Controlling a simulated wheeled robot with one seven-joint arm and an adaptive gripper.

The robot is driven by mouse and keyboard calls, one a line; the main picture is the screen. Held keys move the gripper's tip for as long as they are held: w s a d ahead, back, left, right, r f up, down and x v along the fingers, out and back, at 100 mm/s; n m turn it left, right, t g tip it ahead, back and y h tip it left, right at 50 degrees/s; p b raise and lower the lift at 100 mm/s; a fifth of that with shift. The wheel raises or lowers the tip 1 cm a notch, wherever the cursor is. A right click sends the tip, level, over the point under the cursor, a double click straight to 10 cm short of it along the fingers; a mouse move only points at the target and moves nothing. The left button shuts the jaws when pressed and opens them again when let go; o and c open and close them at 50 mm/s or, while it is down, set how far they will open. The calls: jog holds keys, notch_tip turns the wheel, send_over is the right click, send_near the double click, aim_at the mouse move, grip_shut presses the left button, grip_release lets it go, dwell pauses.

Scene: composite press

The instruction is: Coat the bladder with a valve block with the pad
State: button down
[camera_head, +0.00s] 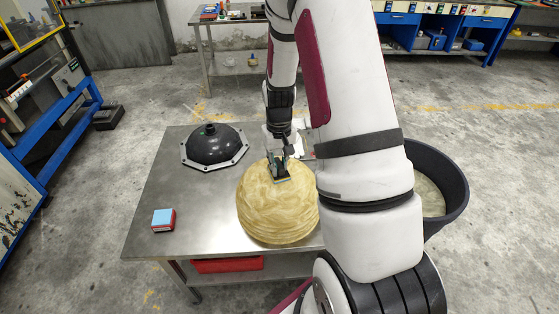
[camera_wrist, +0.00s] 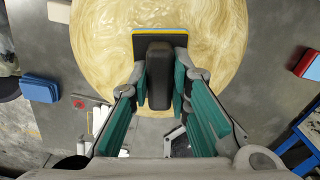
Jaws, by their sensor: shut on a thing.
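A large tan, swirl-patterned round body (camera_head: 272,212) sits on the metal table, and its curved surface (camera_wrist: 110,60) fills the upper middle of the wrist view. A black dome (camera_head: 212,148) with a pale angular rim and a small knob on top sits at the table's back left. I cannot tell for sure which of the two is the bladder. My gripper (camera_head: 281,163) is shut on the black handle of the pad (camera_wrist: 160,75), a flat dark plate with a yellow edge. The pad lies over the tan body's top; whether it touches is unclear.
A small block, light blue on top and red on its side (camera_head: 163,220), lies at the table's front left. The metal table (camera_head: 190,200) has free room left of the tan body. A dark round bin (camera_head: 455,180) stands right of the table. A red box (camera_head: 228,265) is below the tabletop.

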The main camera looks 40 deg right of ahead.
aim_at(279, 167)
jog(key=shift+s+a+r+p, duration=0.1)
jog(key=shift+s+a+p, duration=0.35)
jog(key=shift+s, duration=0.3)
jog(key=shift+w, duration=0.1)
jog(key=shift+r+p, duration=1.3)
jog(key=shift+r, duration=2.25)
